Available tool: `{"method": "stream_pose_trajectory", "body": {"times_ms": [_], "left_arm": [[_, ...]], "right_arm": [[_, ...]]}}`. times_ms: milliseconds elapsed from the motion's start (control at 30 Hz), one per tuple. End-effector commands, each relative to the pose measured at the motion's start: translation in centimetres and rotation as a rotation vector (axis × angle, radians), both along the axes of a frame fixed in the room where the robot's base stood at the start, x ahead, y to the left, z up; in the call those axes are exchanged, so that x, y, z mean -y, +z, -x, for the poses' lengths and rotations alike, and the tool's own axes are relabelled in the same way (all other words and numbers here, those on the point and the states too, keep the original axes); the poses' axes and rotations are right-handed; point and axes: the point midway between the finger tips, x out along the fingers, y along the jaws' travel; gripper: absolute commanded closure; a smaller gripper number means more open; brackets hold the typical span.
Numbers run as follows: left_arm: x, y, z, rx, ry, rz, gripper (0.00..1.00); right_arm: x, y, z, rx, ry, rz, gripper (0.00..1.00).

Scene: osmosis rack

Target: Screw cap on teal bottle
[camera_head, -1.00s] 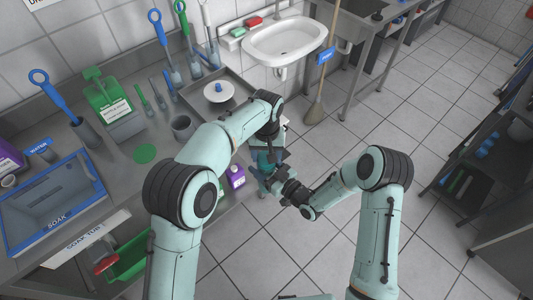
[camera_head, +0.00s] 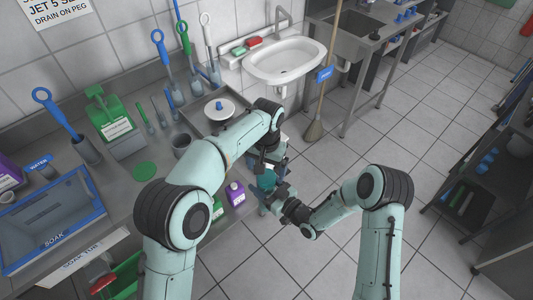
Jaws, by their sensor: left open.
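A teal bottle (camera_head: 266,181) is held out in front of the bench's right end, between my two grippers. It is small and partly covered. My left gripper (camera_head: 268,164) is open, pointing down close above the bottle's top. My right gripper (camera_head: 274,193) is at the bottle's lower right side; its fingers are too small and covered to show whether they are closed on it. A small blue piece (camera_head: 219,105), perhaps a cap, sits on a round white dish (camera_head: 221,111) on the bench. I cannot make out a cap on the bottle.
The dish stands in a metal tray (camera_head: 246,93) at the bench's back right. A grey cup (camera_head: 181,145), a green disc (camera_head: 144,171) and a blue-rimmed soak tub (camera_head: 50,222) are to the left. A purple container (camera_head: 235,193) is beside the bottle.

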Motion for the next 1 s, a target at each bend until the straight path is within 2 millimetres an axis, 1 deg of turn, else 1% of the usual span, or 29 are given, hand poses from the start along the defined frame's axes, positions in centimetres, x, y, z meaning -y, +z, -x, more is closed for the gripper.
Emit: {"method": "stream_pose_trajectory", "body": {"times_ms": [33,200,300,400,500,600,1000], "left_arm": [[0.1,1.4,-0.1,0.006,-0.001,0.004,0.07],[0.1,5.0,0.0,0.004,-0.001,0.003,0.07],[0.0,6.7,0.0,0.002,-0.001,0.002,0.07],[0.1,7.9,0.0,0.003,-0.001,0.001,0.07],[0.0,8.6,0.0,0.002,-0.001,0.001,0.07],[0.0,8.8,0.1,0.0,-0.001,0.0,0.07],[0.0,8.8,0.0,0.0,-0.001,0.0,0.07]], "right_arm": [[0.0,0.0,0.0,0.001,0.0,-0.001,1.0],[0.0,0.0,0.0,0.001,0.0,-0.001,1.0],[0.0,0.0,0.0,0.001,0.0,-0.001,1.0],[0.0,0.0,0.0,0.001,0.0,-0.001,1.0],[0.0,0.0,0.0,0.001,0.0,-0.001,1.0],[0.0,0.0,0.0,0.001,0.0,-0.001,1.0],[0.0,0.0,0.0,0.001,0.0,-0.001,1.0]]}}
